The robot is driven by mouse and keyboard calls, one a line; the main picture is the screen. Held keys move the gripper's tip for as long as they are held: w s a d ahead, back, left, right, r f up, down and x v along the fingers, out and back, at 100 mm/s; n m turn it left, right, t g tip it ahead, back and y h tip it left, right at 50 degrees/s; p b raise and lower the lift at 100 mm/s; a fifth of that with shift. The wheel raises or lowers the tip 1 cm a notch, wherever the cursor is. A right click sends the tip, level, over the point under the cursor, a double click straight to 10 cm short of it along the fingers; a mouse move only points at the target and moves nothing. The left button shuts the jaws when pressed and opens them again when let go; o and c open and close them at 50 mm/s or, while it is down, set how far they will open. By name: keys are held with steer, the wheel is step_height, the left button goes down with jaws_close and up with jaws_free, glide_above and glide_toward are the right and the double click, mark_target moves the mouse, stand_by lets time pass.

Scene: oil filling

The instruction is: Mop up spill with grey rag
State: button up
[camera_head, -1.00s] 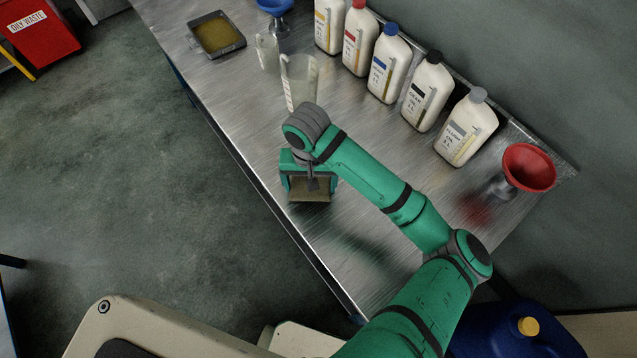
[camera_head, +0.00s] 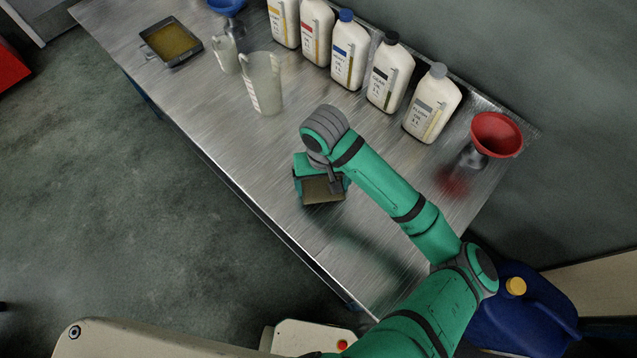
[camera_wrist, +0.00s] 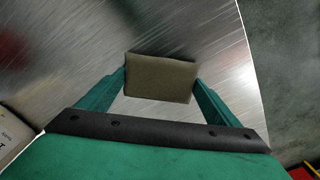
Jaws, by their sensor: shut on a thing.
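My gripper (camera_head: 321,189) is over the steel bench, shut on a flat brownish-grey rag (camera_head: 324,191). In the wrist view the rag (camera_wrist: 160,79) sits between the two green fingers of my gripper (camera_wrist: 159,88). I cannot tell whether the rag touches the bench top. No spill stands out clearly on the bench; my arm and gripper hide part of the surface.
The steel bench (camera_head: 210,110) holds several white oil bottles (camera_head: 350,52) along the back and a red funnel (camera_head: 497,135) at right. Two clear jugs (camera_head: 263,84) and a tray of yellowish liquid (camera_head: 171,42) stand at left. A blue canister (camera_head: 520,315) stands at lower right.

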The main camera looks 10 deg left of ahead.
mark_target(291, 174)
steer(key=w+a, duration=0.1)
steer(key=a, duration=0.2)
steer(key=w+a, duration=0.1)
steer(key=a, duration=0.2)
steer(key=w+a, duration=0.1)
steer(key=a, duration=0.2)
steer(key=shift+w+a, duration=0.3)
steer(key=shift+w, duration=0.1)
steer(key=d, duration=1)
steer(key=shift+s+a, duration=0.35)
steer(key=shift+a, duration=0.5)
steer(key=shift+s+a, duration=0.3)
steer(key=shift+a, duration=0.5)
steer(key=shift+s+a, duration=0.35)
steer(key=shift+a, duration=0.5)
steer(key=shift+r, duration=3.5)
